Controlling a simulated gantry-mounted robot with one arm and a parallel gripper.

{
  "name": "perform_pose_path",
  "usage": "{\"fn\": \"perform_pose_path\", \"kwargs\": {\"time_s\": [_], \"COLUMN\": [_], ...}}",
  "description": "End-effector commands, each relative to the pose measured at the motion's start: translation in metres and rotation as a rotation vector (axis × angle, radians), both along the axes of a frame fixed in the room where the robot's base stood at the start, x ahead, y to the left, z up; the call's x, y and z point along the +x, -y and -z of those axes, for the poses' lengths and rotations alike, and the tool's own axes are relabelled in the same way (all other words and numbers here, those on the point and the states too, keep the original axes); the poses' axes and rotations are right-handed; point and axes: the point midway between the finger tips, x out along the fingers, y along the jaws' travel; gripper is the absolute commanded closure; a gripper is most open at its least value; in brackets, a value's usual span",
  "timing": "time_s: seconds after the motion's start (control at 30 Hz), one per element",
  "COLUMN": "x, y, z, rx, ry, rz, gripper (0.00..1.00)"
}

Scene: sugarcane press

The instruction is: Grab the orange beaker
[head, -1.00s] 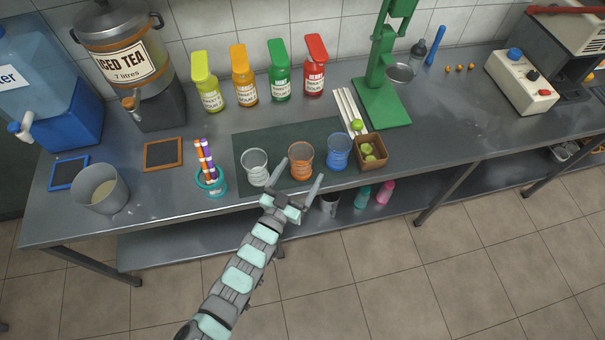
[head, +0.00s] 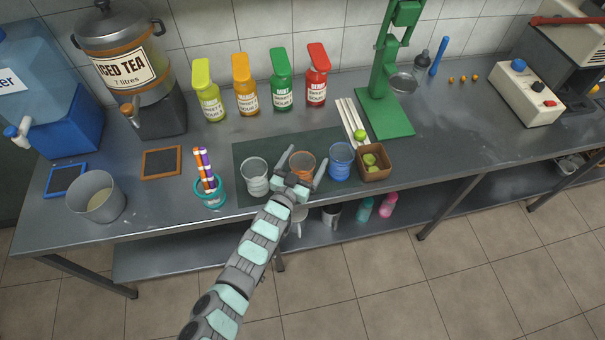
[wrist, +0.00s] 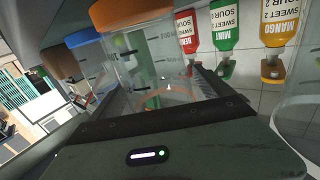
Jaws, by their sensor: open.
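The orange beaker (head: 302,162) stands upright on the dark mat, between a clear beaker (head: 255,176) and a blue beaker (head: 340,160). My gripper (head: 306,156) is open, with one finger on each side of the orange beaker; the palm hides its lower front. I cannot tell whether either finger touches it. In the wrist view the orange beaker (wrist: 150,62) looms close in front of the palm, with an orange rim and see-through, marked walls. The blue-rimmed beaker (wrist: 84,40) shows to its left there.
A wooden box (head: 373,174) with limes stands right of the blue beaker. Sauce bottles (head: 245,88) line the back. The table's front edge runs just below my gripper.

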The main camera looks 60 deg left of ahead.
Motion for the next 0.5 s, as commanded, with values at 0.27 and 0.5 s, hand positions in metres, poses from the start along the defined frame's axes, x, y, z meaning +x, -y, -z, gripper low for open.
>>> {"fn": "perform_pose_path", "kwargs": {"time_s": [0.27,0.5], "x": [0.0029,0.0028], "y": [-0.0034,-0.0033], "z": [0.0007,0.0006], "rx": [-0.001,-0.001], "ry": [-0.001,-0.001], "rz": [-0.001,-0.001], "gripper": [0.10,0.28]}}
